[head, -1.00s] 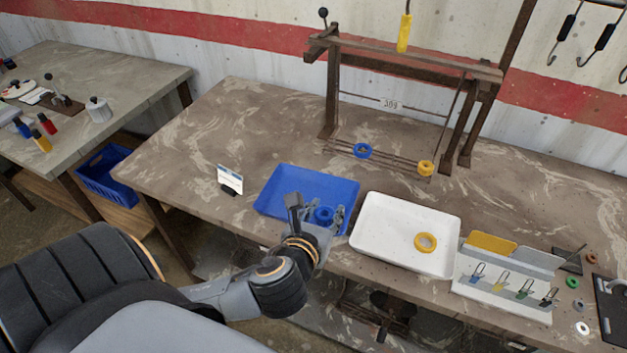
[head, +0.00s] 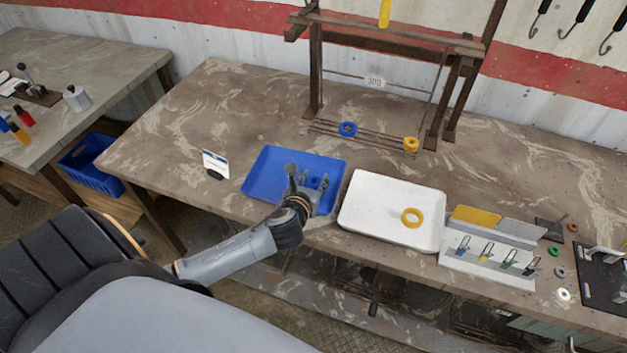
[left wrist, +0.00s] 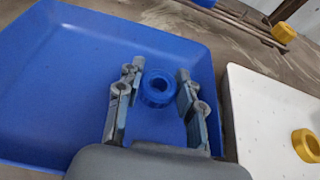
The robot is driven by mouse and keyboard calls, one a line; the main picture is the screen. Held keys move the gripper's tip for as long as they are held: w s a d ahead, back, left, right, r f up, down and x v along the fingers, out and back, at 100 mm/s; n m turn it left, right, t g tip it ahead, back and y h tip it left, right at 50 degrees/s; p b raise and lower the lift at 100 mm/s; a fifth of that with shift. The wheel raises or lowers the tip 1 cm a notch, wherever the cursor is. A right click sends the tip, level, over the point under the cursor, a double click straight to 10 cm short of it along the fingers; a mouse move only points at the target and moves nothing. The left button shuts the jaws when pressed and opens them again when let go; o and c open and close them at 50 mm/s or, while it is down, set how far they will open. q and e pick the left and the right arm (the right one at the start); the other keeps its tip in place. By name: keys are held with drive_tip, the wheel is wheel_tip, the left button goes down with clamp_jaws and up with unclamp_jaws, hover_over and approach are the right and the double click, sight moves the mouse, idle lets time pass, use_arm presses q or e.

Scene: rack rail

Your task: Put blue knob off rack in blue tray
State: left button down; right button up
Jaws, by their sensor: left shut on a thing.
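A blue ring-shaped knob (left wrist: 158,88) is between the fingers of my left gripper (left wrist: 160,72), which is shut on it. In the head view the left gripper (head: 308,176) is at the right part of the blue tray (head: 265,172), low over its floor; I cannot tell whether the knob touches the floor. A second blue knob (head: 347,129) is on the rack's low rails (head: 375,137). A yellow knob (head: 411,144) is on the rails' right end. My right gripper is out of view.
A white tray (head: 370,225) holding a yellow ring (head: 411,217) stands right of the blue tray. A small label stand (head: 215,163) is to the left. A holder with hooks (head: 490,250) is at the right.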

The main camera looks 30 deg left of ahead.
use_arm(q)
drive_tip(key=shift+f, duration=0.25)
drive_tip(key=shift+f, duration=0.15)
drive_tip(key=c, duration=0.8)
unclamp_jaws()
drive_tip(key=shift+c, duration=0.2)
drive_tip(key=v, duration=1.2)
drive_tip(key=shift+b, duration=0.35)
